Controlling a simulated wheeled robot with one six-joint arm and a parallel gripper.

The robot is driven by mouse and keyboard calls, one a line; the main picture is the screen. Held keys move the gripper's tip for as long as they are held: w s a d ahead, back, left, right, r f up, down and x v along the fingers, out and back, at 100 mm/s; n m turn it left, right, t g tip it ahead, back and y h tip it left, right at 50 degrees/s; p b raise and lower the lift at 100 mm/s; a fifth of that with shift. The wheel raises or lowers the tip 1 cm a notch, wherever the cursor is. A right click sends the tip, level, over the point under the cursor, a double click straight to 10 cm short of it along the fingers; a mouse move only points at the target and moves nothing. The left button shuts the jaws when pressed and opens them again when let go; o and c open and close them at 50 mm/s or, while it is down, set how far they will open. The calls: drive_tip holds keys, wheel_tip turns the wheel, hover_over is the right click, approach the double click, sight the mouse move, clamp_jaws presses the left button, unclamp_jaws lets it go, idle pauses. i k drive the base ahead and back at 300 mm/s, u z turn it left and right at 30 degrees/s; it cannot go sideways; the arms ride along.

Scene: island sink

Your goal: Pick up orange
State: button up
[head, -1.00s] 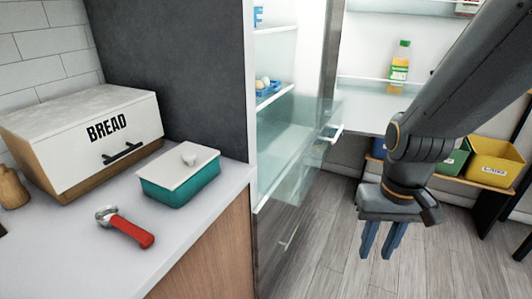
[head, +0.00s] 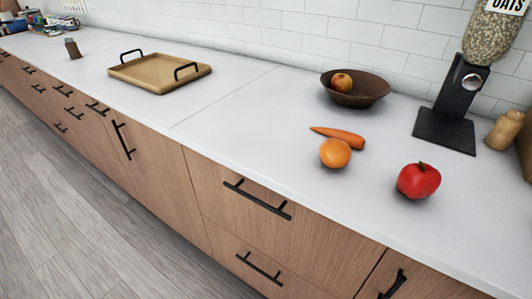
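An orange (head: 335,153) sits on the white countertop near its front edge, in the head view right of centre. A carrot (head: 338,137) lies just behind it, so close that I cannot tell whether they touch. A red fruit or vegetable (head: 419,181), like an apple or a tomato, sits apart to the right of the orange. My gripper and arm are outside the head view now.
A brown bowl (head: 355,90) with a round fruit (head: 341,82) stands behind the orange. An oats dispenser (head: 455,110) stands at the right. A wooden tray (head: 160,72) lies farther left. Drawers with black handles (head: 257,199) are below. The counter (head: 240,110) between tray and orange is clear.

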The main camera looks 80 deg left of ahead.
sight(334, 153)
drive_tip(key=u, duration=1.05)
drive_tip(key=k, duration=0.7)
drive_tip(key=u, duration=1.15)
drive_tip(key=i, duration=0.4)
drive_tip(key=z, duration=0.05)
